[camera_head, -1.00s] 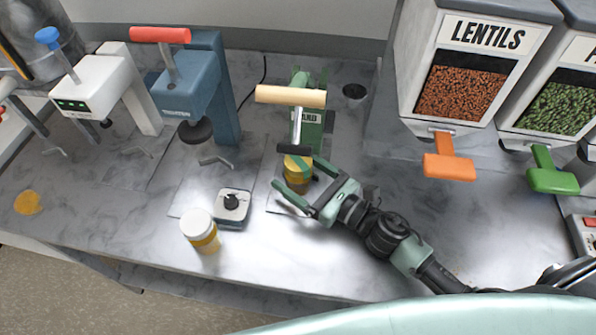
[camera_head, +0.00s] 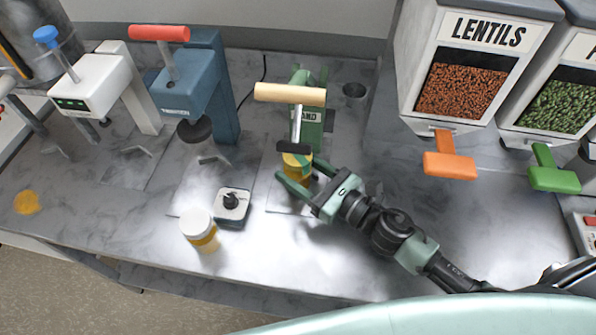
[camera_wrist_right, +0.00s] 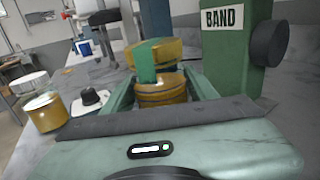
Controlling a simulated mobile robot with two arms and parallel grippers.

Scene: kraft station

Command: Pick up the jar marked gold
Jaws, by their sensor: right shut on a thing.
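A jar with a gold band around it (camera_head: 296,172) stands under the green press marked BAND (camera_head: 306,120). It also shows in the right wrist view (camera_wrist_right: 158,92), with amber showing below the gold and a green strip across it. My right gripper (camera_head: 303,177) is shut on this jar, one finger on each side, low at the front of the press. A second jar (camera_head: 200,232), with a white lid and an amber lower part, stands apart to the left; it also shows in the right wrist view (camera_wrist_right: 45,108). My left gripper is not in view.
The press's wooden handle (camera_head: 290,95) and dark head hang just above the held jar. A blue press (camera_head: 190,85) and a white press (camera_head: 95,85) stand left. A small black-knobbed device (camera_head: 232,204) sits nearby. The lentil dispenser (camera_head: 462,90) stands right.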

